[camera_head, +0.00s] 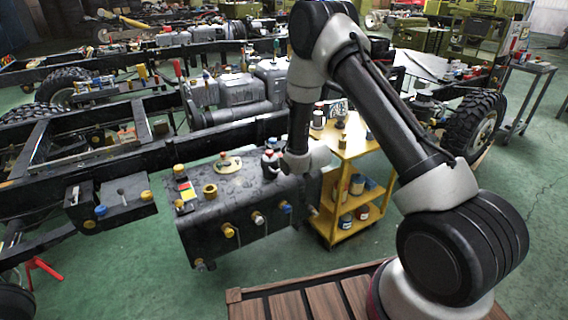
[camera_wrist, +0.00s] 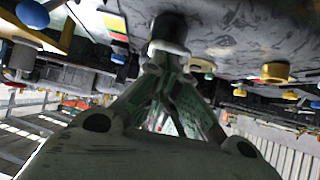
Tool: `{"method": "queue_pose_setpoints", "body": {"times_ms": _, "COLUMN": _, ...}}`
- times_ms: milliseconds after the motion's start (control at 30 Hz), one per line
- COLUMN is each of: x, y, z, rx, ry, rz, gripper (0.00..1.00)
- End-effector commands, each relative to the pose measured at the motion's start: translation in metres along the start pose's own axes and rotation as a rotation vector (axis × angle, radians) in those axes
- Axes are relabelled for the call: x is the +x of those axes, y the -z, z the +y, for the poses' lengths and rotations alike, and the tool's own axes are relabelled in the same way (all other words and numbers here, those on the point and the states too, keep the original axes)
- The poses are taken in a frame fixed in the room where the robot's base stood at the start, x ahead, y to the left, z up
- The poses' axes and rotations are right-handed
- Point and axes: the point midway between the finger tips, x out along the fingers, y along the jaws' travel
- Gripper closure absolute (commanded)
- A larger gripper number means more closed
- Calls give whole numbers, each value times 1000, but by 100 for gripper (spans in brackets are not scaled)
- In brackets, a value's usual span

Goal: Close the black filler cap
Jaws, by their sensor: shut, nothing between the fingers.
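A dark cylindrical filler part (camera_wrist: 170,28), which looks like the black filler cap, stands at the top centre of the wrist view with a pale ring at its lower end. My gripper (camera_wrist: 166,62) is shut and empty, its fingertips meeting close in front of that ring. I cannot tell whether they touch it, nor how far the cap is open. In the head view, the black tank (camera_head: 255,205) lies below my wrist.
On the tank are a brass-coloured fitting (camera_head: 209,191), a round plate fitting (camera_head: 229,163) and a coloured label (camera_head: 187,190). Several knobs project from its front. A yellow cart (camera_head: 352,147) stands close on the right. Green floor is clear in front of the tank.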

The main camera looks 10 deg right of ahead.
Motion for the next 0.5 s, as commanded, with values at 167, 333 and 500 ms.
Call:
{"method": "queue_pose_setpoints", "body": {"times_ms": 167, "x": 3, "y": -9, "z": 0, "rx": 0, "ry": 0, "rz": 1, "gripper": 100}}
{"method": "queue_pose_setpoints", "body": {"times_ms": 333, "x": 5, "y": -19, "z": 0, "rx": 0, "ry": 0, "rz": 1, "gripper": 100}}
{"method": "queue_pose_setpoints", "body": {"times_ms": 500, "x": 8, "y": -28, "z": 0, "rx": 0, "ry": 0, "rz": 1, "gripper": 100}}
